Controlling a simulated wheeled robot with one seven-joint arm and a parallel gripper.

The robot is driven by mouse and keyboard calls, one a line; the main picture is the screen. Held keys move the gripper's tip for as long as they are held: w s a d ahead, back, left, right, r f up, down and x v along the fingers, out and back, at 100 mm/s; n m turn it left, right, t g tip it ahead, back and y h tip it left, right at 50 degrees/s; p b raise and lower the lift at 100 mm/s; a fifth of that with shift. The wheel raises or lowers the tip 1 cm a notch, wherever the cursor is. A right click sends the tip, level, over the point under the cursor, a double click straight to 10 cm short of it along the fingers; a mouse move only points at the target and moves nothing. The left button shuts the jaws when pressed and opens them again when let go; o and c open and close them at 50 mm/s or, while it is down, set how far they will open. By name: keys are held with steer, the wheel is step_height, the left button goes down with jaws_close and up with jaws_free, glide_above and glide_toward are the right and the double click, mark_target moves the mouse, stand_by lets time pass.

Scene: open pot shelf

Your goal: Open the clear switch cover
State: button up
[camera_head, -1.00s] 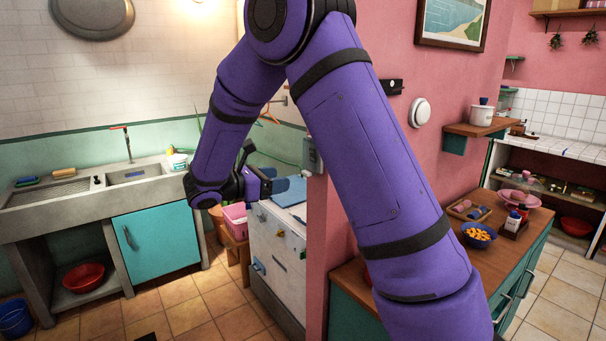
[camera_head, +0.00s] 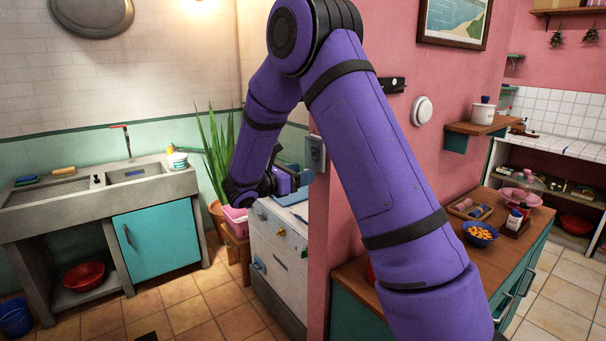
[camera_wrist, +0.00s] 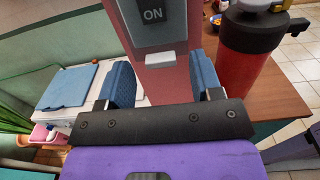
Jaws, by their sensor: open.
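The switch box (camera_head: 316,153) is a small grey unit on the narrow end of the pink wall in the head view. In the wrist view the switch (camera_wrist: 152,14) shows a dark face marked ON, with a pale tab below it. I cannot clearly make out the edges of the clear cover. My gripper (camera_wrist: 162,80) is open and empty, its two blue fingers apart on either side of the pink wall end, lower in the picture than the switch. In the head view my gripper (camera_head: 292,181) is partly hidden by the wall end and my arm.
A white cabinet (camera_head: 282,250) with a blue cloth (camera_wrist: 70,86) stands left of the wall end. A red cylinder with a black top (camera_wrist: 248,62) stands close on the right, on the wooden counter (camera_head: 500,250).

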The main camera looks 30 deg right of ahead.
steer(key=shift+d, duration=0.6)
jaws_close()
steer(key=shift+a, duration=0.15)
